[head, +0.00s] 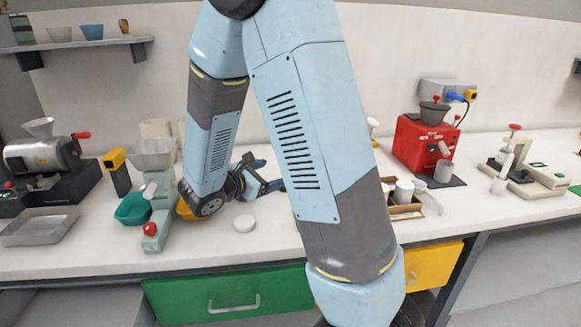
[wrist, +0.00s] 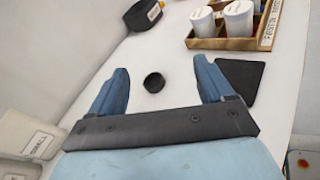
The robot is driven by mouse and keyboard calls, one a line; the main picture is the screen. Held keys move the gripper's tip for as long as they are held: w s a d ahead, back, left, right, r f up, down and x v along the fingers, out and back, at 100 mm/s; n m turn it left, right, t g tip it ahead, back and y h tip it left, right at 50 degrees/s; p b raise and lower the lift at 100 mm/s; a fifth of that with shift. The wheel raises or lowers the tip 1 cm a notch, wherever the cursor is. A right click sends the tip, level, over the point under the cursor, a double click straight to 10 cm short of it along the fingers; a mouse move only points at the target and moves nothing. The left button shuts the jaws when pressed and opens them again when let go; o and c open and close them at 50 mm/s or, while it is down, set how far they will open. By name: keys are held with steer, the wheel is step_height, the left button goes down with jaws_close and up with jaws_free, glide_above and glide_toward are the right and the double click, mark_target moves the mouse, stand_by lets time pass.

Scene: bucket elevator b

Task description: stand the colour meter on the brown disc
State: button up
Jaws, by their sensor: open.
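My gripper (wrist: 157,84) is open, its two blue fingers spread and nothing held between them. A small dark round piece (wrist: 154,82) stands on the white counter between and just beyond the fingertips, apart from both; its top looks dark brown to black. I cannot tell for sure whether it is the brown disc. In the head view my gripper (head: 270,172) is low over the counter, partly behind my arm. A black and yellow device (head: 117,172) stands at the left and may be the colour meter. Another dark device (wrist: 143,14) with a pale label lies farther off.
A wooden tray (wrist: 208,43) with white cups and a dark square mat (wrist: 241,80) are right of the gripper. White boxes (wrist: 30,138) stand at left.

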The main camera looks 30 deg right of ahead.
steer(key=s+d+r+m+g+y, duration=0.2)
steer(key=s+r+m+g+y, duration=0.1)
steer(key=s+m, duration=0.3)
steer(key=s+d+r+m+g+y, duration=0.25)
steer(key=s+m, duration=0.25)
steer(key=s, duration=0.3)
steer(key=s+a+r+m+t+y, duration=0.5)
steer(key=s+a+r+m+y, duration=0.3)
steer(key=y, duration=0.1)
